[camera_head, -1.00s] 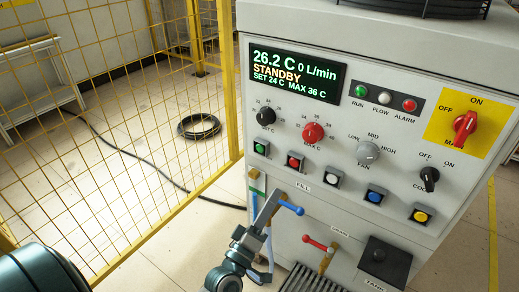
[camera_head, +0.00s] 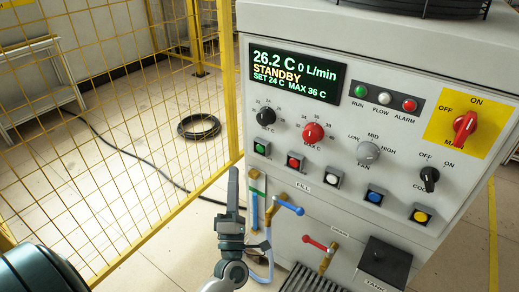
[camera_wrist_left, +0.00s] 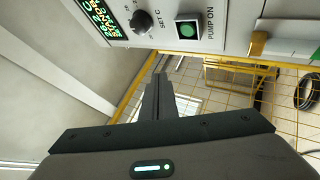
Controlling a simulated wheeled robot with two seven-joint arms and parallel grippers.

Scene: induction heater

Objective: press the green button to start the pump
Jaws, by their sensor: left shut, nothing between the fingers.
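The green button (camera_head: 261,147) is a small square green push button at the left end of the button row on the grey panel. In the left wrist view the green button (camera_wrist_left: 188,30) shows at the top, labelled PUMP ON. My left gripper (camera_head: 233,172) is upright, shut and empty, just left of the panel's edge and a little below the green button. In the left wrist view its shut fingertips (camera_wrist_left: 160,76) point toward the panel, apart from the button and below it in the picture. The display (camera_head: 297,75) reads STANDBY and 0 L/min. My right gripper is not in view.
Red (camera_head: 295,161), white, blue and yellow buttons continue the row. Knobs sit above them. A blue-handled valve (camera_head: 289,205) and a red-handled valve (camera_head: 315,243) stick out below. A yellow mesh fence (camera_head: 120,140) stands left of the machine.

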